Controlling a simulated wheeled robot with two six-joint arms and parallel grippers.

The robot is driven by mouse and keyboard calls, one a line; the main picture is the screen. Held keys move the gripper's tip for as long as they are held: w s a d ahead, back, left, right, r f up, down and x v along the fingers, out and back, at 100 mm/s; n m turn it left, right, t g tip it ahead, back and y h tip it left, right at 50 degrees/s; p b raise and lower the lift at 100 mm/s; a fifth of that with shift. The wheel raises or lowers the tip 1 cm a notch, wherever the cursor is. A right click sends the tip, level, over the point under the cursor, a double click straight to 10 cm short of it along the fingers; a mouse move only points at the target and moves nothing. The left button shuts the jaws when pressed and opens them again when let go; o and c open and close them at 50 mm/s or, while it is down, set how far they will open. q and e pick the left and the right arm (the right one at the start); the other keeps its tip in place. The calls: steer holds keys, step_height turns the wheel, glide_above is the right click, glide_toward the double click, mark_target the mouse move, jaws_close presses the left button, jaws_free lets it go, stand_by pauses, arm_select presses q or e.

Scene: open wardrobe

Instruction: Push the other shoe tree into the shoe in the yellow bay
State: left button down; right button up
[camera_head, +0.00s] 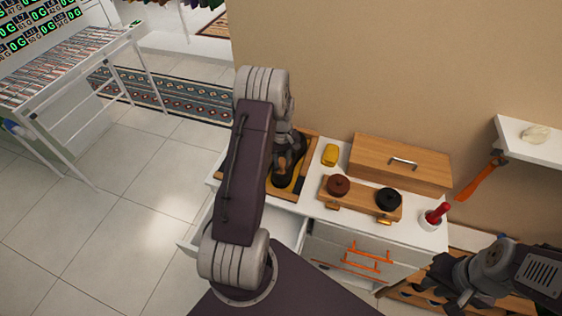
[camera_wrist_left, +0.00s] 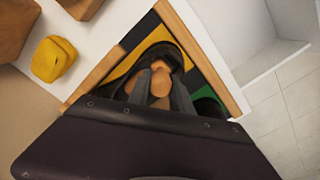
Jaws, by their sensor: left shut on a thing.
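My left gripper (camera_wrist_left: 158,88) is shut on a wooden shoe tree (camera_wrist_left: 161,83), with one grey finger on each side. The shoe tree sits at the opening of a dark shoe (camera_wrist_left: 171,49) in the yellow bay (camera_wrist_left: 122,71) of a wood-framed tray (camera_wrist_left: 205,57). How deep it is in the shoe is hard to tell. In the head view my left gripper (camera_head: 287,158) points down over the tray (camera_head: 313,150), and my arm hides much of it. A green bay (camera_wrist_left: 207,99) lies beside the yellow one. My right gripper (camera_head: 440,285) hangs at the lower right.
On the white cabinet top (camera_head: 322,204) are a yellow object (camera_head: 330,155), a wooden box (camera_head: 400,163), and a board (camera_head: 360,200) with a brown and a black round item. A red-handled brush (camera_head: 437,213) stands at the right corner. A drawer (camera_head: 290,225) is open below.

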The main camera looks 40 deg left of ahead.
arm_select(q)
steer(key=shift+w+a, duration=0.3)
steer(key=shift+w, duration=0.55)
steer(key=shift+w+a, duration=0.25)
steer(key=shift+w, duration=0.6)
steer(key=c, duration=1.1)
jaws_free()
steer(key=shift+o, duration=0.4)
steer(key=o, duration=0.4)
steer(key=shift+r, duration=0.1)
step_height(320, 180, up, 9)
steer(key=p, duration=0.7)
